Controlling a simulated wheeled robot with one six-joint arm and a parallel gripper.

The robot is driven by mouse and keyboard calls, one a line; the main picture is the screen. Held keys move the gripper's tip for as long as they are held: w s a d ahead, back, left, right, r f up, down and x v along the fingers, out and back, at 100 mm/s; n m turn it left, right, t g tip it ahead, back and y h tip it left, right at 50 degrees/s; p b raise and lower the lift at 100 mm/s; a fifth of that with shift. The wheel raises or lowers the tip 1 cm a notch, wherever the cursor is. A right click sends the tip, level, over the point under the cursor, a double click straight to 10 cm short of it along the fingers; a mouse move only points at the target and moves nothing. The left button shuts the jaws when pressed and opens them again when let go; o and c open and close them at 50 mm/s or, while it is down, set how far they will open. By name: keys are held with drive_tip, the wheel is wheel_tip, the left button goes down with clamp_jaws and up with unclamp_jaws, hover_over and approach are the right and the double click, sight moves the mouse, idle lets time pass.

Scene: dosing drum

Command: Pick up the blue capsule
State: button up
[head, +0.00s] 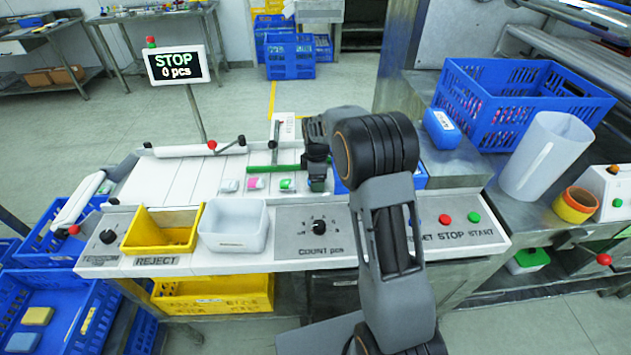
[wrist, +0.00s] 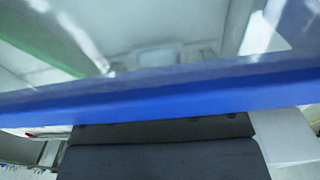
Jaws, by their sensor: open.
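I cannot make out a blue capsule for certain in either view. In the head view, small packets lie in a row on the white conveyor: a grey one (head: 229,186), a pink one (head: 256,183) and a green one (head: 287,184). My gripper (head: 317,176) is just right of the green packet, low by the green bar (head: 272,168). It looks empty, but my arm hides part of this area. A blue tray (head: 420,179) shows partly behind my arm. In the wrist view a blue edge (wrist: 160,95) crosses close to the camera, and no capsule shows.
A yellow reject bin (head: 143,226) and a white bin (head: 235,243) sit at the front. A sign (head: 178,66) reads STOP, 0 pcs. The conveyor's left half is clear.

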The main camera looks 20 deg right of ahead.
drive_tip(key=shift+f, duration=0.25)
drive_tip(key=shift+c, duration=0.3)
drive_tip(key=c, duration=0.9)
drive_tip(key=shift+r, duration=0.2)
drive_tip(key=shift+c, duration=0.2)
